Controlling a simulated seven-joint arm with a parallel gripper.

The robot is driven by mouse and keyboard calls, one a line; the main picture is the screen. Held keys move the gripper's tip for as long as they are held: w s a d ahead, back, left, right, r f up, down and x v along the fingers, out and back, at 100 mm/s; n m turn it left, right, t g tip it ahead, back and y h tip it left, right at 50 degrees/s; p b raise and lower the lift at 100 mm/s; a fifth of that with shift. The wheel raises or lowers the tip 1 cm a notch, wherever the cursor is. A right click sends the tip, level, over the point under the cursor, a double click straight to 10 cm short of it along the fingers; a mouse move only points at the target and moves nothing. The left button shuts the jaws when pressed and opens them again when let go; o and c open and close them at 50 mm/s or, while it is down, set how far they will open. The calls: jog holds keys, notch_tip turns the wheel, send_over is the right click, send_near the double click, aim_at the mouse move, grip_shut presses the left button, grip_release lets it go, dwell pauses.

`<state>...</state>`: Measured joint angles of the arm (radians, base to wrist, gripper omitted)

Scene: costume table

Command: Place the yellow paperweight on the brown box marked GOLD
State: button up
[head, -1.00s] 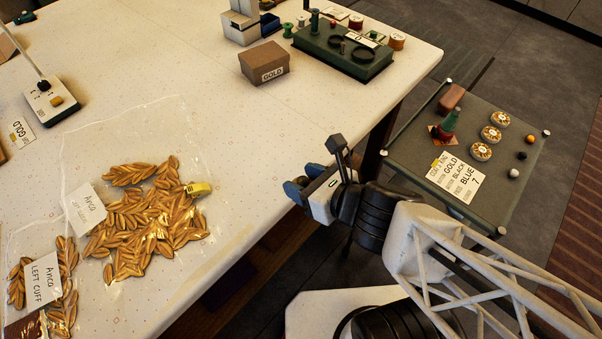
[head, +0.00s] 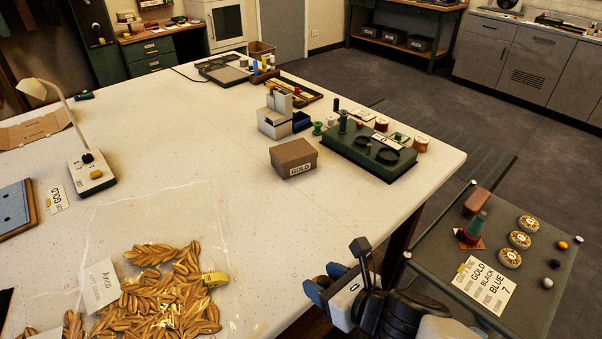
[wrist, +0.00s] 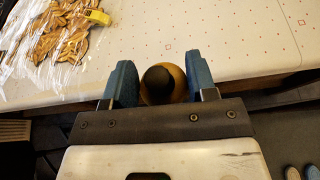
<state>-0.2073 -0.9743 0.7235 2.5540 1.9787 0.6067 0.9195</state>
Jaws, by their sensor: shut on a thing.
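My gripper (wrist: 163,84), with blue fingers, is shut on a round amber-yellow thing with a dark top, which looks like the yellow paperweight (wrist: 178,94). In the head view my gripper (head: 316,290) is by the table's right edge, and what it holds is hidden there. The brown box marked GOLD (head: 293,153) is closed and stands on the white table, farther back than my gripper. Its top is bare and its label faces me.
A green tray with spools (head: 365,158) stands right of the box, a small grey-white machine (head: 275,120) behind it. A clear bag of gold leaves (head: 160,290) with a yellow item (head: 214,279) lies left of my gripper. A green side table (head: 535,285) stands right. Table left of the box is clear.

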jog(key=w+a+r+n+g, duration=0.1)
jog(key=w+r, duration=0.2)
jog(key=w, duration=1.2)
jog(key=w+a+r+n+y, duration=0.1)
jog(key=w+r, duration=0.2)
jog(key=w, duration=1.2)
jog(key=shift+w+r+g, duration=0.25)
jog(key=shift+g, duration=0.15)
jog(key=shift+w, duration=0.15)
send_over(302, 145)
jog(key=shift+f, duration=0.75)
jog(key=shift+f, duration=0.1)
jog(key=shift+f, duration=1.65)
